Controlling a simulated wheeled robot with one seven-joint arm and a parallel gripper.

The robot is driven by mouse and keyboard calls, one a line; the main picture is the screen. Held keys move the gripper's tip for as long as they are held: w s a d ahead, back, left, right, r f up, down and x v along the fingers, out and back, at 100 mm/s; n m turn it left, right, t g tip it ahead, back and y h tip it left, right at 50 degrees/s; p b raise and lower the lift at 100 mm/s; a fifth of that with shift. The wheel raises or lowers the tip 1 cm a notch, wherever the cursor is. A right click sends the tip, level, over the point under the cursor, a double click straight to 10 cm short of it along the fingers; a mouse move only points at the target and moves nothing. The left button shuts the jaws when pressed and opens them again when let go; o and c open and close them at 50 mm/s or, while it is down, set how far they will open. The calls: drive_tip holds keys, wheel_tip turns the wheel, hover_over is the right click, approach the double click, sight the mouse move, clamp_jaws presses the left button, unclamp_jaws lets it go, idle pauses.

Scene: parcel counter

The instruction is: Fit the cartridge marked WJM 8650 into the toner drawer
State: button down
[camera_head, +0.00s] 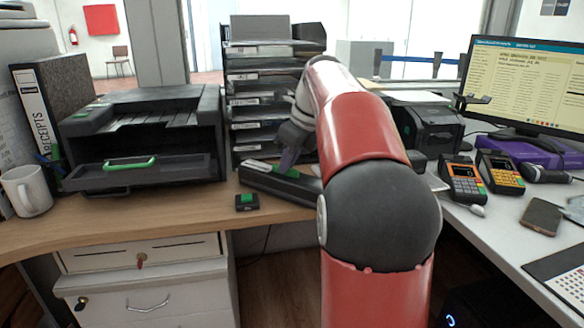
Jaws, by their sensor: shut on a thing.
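A long black cartridge (275,187) with green and pale patches on top lies at the edge of the wooden counter, in front of the paper trays. Any marking on it is too small to read. My gripper (287,162) points down at the cartridge's top and is shut on it; my red arm hides part of the grip and the cartridge's right end may be partly covered. The toner drawer (140,176) of the black printer (150,112) at the left stands pulled open, with a green handle (129,164) on its front.
A small black block with a green top (247,202) lies in front of the cartridge. A white mug (27,190) and a binder (35,110) stand left of the printer. A tall tray stack (262,75) rises behind. Card terminals (464,180) stand at the right. The front left counter is clear.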

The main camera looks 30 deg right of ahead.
drive_tip(key=c, duration=1.5)
unclamp_jaws()
drive_tip(key=shift+o, duration=0.2)
drive_tip(key=p+v, duration=0.2)
drive_tip(key=v, duration=1)
drive_tip(key=shift+p, duration=0.4)
